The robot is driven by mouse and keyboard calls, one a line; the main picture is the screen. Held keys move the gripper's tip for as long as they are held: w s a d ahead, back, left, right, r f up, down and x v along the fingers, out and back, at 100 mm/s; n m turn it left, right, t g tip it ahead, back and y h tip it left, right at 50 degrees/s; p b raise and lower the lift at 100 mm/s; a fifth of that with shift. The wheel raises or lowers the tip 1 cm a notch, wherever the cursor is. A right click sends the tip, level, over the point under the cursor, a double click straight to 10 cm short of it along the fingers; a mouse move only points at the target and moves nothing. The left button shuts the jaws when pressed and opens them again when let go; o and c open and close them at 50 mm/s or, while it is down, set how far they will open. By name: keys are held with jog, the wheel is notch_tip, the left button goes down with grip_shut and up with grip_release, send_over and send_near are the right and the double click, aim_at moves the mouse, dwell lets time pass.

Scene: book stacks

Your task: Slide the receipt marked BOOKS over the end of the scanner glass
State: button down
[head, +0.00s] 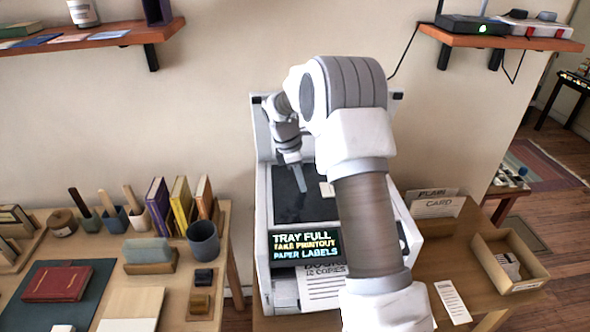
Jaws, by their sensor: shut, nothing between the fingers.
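The scanner glass (290,207) is a dark panel on top of a white machine (262,215). My gripper (301,187) is shut and empty, pointing down over the glass; I cannot tell whether its tips touch it. A small pale slip (327,189) shows on the glass just right of the fingertips, mostly hidden behind my arm. No marking on it is readable. A printed sheet (318,290) in the machine's front tray reads what looks like BOOKS, 12 COPIES, partly covered by the display. A narrow printed slip (453,302) lies on the table to the right.
The display (305,244) reads TRAY FULL, TAKE PRINTOUT, PAPER LABELS. An open box (510,262) and a card holder (435,203) stand right of the machine. Books (180,205), a dark cup (203,240) and a red book (57,283) are on the left table. Shelves hang above both sides.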

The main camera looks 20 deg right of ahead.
aim_at(317, 190)
jog(key=shift+s+d+r, duration=0.1)
jog(key=shift+s+d, duration=0.1)
jog(key=shift+d, duration=0.65)
jog(key=shift+s+d, duration=0.15)
jog(key=shift+d, duration=0.65)
jog(key=d+p, duration=0.1)
jog(key=d, duration=0.3)
jog(key=s+d+p, duration=0.1)
jog(key=d, duration=0.3)
jog(key=s+d+p, duration=0.1)
jog(key=d, duration=0.3)
jog(key=shift+s, duration=0.25)
